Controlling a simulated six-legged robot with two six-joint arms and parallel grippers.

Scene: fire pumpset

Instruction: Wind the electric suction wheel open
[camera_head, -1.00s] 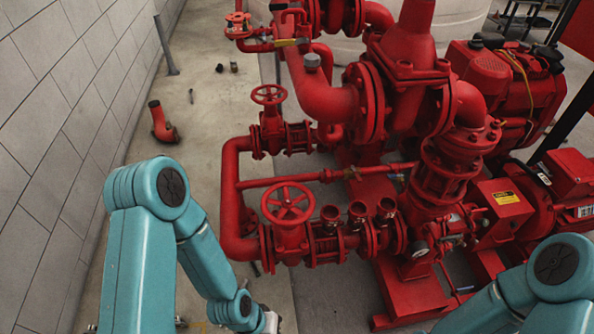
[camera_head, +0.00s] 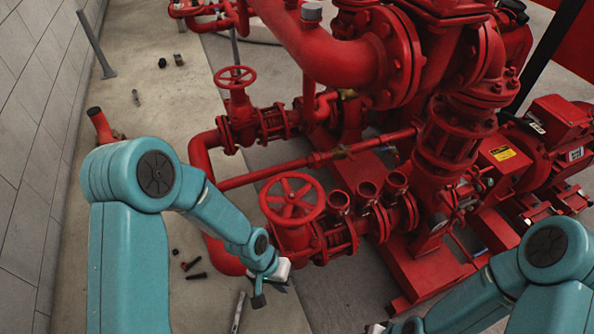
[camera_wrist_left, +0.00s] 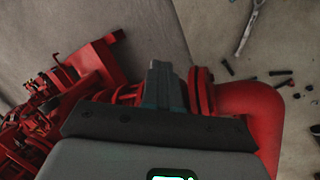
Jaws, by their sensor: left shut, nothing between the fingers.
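Two red handwheels stand on the red pipework in the head view. The nearer, larger one (camera_head: 292,199) sits on top of a valve near the middle, and the smaller one (camera_head: 234,77) stands farther back. The frames do not show which is labelled electric suction. My left gripper (camera_head: 260,297) is below and left of the nearer wheel, beside its valve and pipe, apart from the wheel. Its dark fingers are together and empty in the left wrist view (camera_wrist_left: 165,83), where no wheel is visible. My right gripper (camera_head: 377,328) barely shows at the bottom edge; its fingers are hidden.
Red pipe elbows (camera_head: 206,155) and small upright outlets (camera_head: 368,191) crowd the nearer wheel. Dark bolts (camera_head: 194,265) and a wrench (camera_head: 238,312) lie on the concrete floor. A grey block wall (camera_head: 30,150) runs along the left. Floor between wall and pipes is mostly free.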

